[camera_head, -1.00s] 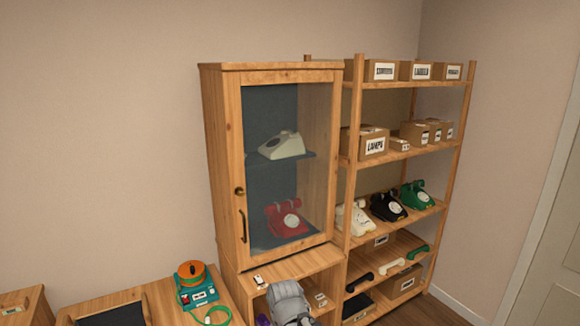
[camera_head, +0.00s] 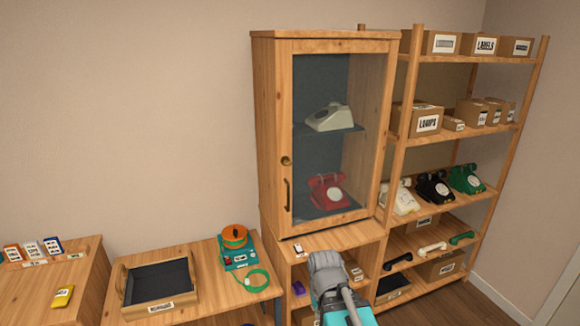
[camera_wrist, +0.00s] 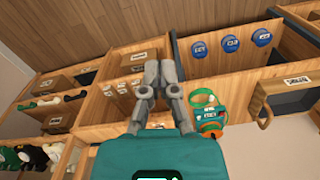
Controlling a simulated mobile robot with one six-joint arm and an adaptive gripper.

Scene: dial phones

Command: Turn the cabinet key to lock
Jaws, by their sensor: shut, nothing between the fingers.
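The wooden cabinet (camera_head: 266,120) has a glass door that looks closed. A brass lock piece (camera_head: 286,161) sits on the door's left frame; at this size I cannot tell a key apart from it or which way it is turned. A dark pull handle (camera_head: 288,195) is below it. A cream dial phone (camera_head: 330,117) and a red dial phone (camera_head: 328,192) stand inside. My gripper (camera_head: 322,258) is below and in front of the cabinet, clear of the lock. In the wrist view my gripper (camera_wrist: 160,66) has its grey fingers together, with nothing held.
An open shelf unit (camera_head: 404,128) with phones and labelled boxes stands right of the cabinet. A low table at left bears a dark-lined tray (camera_head: 124,284) and a teal device with an orange spool (camera_head: 234,250). The wrist view shows blue round items (camera_wrist: 231,43).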

